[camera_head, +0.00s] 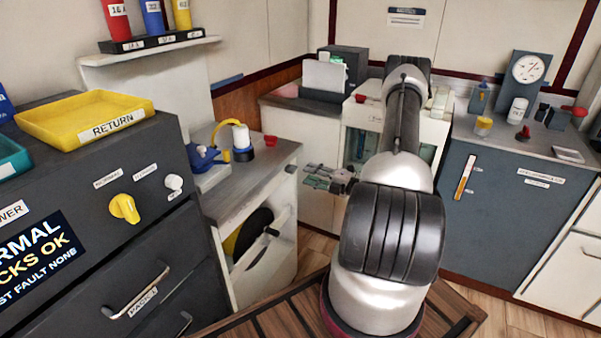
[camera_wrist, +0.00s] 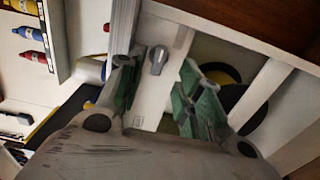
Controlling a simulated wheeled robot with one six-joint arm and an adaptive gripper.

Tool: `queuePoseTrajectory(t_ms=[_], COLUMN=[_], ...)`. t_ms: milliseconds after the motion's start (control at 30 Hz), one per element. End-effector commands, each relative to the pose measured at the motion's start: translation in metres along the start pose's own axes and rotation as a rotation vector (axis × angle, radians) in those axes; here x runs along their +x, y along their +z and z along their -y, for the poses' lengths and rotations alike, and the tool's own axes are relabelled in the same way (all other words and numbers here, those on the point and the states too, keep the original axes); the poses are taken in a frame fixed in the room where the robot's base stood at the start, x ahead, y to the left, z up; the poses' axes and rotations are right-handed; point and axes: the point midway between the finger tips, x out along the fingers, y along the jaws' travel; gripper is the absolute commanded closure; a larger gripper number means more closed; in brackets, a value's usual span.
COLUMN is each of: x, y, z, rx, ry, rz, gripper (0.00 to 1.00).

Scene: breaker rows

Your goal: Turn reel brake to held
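A grey knob (camera_wrist: 158,60), likely the reel brake, sits on a white panel in the wrist view. Beside it is an opening with a yellow and black reel (camera_wrist: 232,92). The reel also shows in the head view (camera_head: 250,235) in the low white cabinet (camera_head: 222,268). A small grey knob (camera_head: 290,168) is near that cabinet's upper right corner. My gripper (camera_wrist: 158,78) is open, with green-padded fingers apart on either side of the grey knob in the picture. Contact cannot be told. In the head view my gripper (camera_head: 325,178) is right of the cabinet, apparently empty.
A dark cabinet with a yellow knob (camera_head: 124,208) and drawer handles stands at left, with a yellow tray (camera_head: 85,117) on top. A grey counter with a blue pump-like device (camera_head: 205,158) is above the reel. A dark blue cabinet (camera_head: 500,205) stands at right.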

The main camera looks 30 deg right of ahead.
Motion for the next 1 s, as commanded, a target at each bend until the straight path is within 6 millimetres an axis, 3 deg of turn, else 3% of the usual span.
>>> queuePoseTrajectory(t_ms=[100, 333, 1000], x=[-0.026, -0.054, -0.058], y=[0.001, 0.001, 0.0], z=[0.0, 0.0, 0.0], rx=[-0.001, -0.001, -0.022], ry=[0.0, 0.0, 0.0], rz=[0.004, 0.001, 0.0], gripper=[0.64, 0.64, 0.64])
